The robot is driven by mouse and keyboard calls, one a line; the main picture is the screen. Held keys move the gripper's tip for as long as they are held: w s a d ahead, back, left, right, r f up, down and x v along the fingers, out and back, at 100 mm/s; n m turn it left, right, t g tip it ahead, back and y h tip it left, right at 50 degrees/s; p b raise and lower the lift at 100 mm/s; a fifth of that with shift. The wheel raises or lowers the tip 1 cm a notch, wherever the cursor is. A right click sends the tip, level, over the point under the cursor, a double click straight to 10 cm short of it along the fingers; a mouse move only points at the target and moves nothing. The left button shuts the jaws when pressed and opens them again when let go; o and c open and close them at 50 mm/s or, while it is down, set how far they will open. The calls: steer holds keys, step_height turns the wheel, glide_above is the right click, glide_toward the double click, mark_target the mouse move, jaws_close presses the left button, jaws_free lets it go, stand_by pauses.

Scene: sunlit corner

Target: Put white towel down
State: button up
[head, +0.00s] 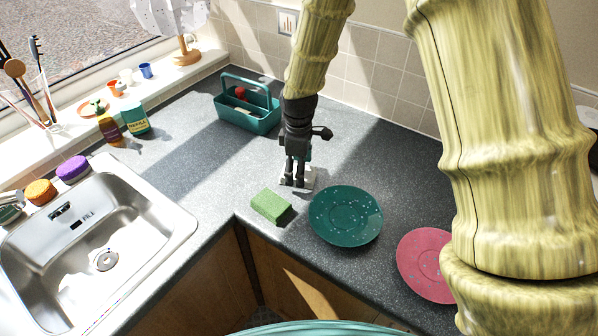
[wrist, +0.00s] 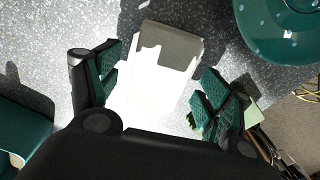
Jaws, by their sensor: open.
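The white towel (wrist: 158,82) lies on the grey counter between my open fingers in the wrist view, partly in sunlight and partly in shadow. Its lower part is hidden by my gripper (wrist: 155,92). In the head view my gripper (head: 298,184) points down at the counter, and a bit of the towel (head: 309,178) shows beside and behind the fingers. The fingers are apart on either side of the towel, with a gap visible on each side.
A green sponge (head: 271,207) and a green speckled plate (head: 346,216) stand close to my gripper. A pink plate (head: 428,265) is at the right. A teal caddy (head: 262,122) is behind. The sink (head: 104,250) is at the left.

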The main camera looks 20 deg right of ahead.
step_height(320, 180, up, 11)
steer(key=b, duration=0.2)
steer(key=shift+f, duration=0.2)
stand_by(0.5)
